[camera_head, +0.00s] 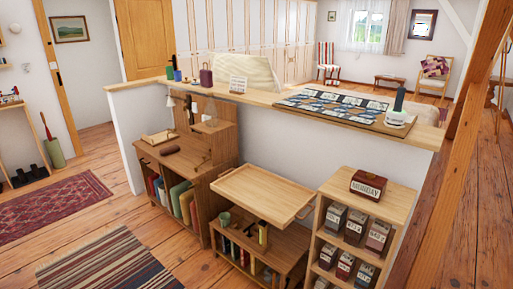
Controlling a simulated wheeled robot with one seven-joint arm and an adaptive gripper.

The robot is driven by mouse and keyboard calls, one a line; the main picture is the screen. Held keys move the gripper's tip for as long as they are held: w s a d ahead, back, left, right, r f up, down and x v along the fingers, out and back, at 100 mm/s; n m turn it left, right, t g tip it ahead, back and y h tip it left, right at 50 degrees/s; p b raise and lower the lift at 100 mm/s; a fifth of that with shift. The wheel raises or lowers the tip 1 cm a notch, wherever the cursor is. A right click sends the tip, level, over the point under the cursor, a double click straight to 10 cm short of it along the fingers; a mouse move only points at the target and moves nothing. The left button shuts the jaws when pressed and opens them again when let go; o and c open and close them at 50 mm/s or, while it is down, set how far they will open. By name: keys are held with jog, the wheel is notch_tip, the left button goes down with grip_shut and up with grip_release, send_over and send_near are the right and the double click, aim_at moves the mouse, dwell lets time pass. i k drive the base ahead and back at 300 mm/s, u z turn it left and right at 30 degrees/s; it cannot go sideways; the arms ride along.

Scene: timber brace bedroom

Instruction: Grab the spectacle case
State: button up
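A small dark brown rounded case (169,150), which looks like the spectacle case, lies on the top of the wooden desk (190,172) at left of centre. It appears closed and rests near the desk's front part, with bare wood around it. It is small in this view, so its details are unclear. My gripper is not in view.
A light wooden tray (158,138) sits behind the case on the desk. A half wall with a wooden ledge (255,97) rises behind. A tray-topped low table (262,194) and a shelf unit (375,185) stand to the right. Striped rug (100,265) and bare floor lie in front.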

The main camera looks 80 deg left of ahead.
aim_at(167, 151)
jog(key=i, duration=0.1)
jog(key=u, duration=3.35)
